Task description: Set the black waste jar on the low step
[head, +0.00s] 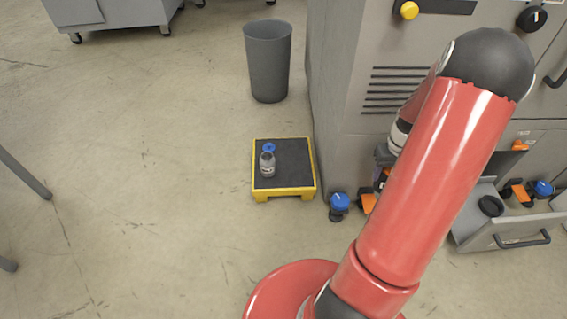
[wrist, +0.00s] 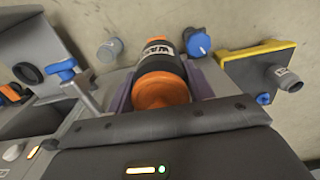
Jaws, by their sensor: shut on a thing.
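The black waste jar (wrist: 158,55) has an orange lid and a white label reading "WA…", partly cut off. In the wrist view my gripper (wrist: 160,85) is shut on it, one finger on each side. The low step (wrist: 235,62) lies to the right of the jar in that view. In the head view the step (head: 257,186) has a yellow frame and dark top and stands on the floor left of the machine. My arm hides most of the gripper and jar there.
A blue-topped jar (head: 339,204) stands on the floor near the machine. A grey bin (head: 268,65) stands behind the step. An open drawer (head: 510,232) is at right.

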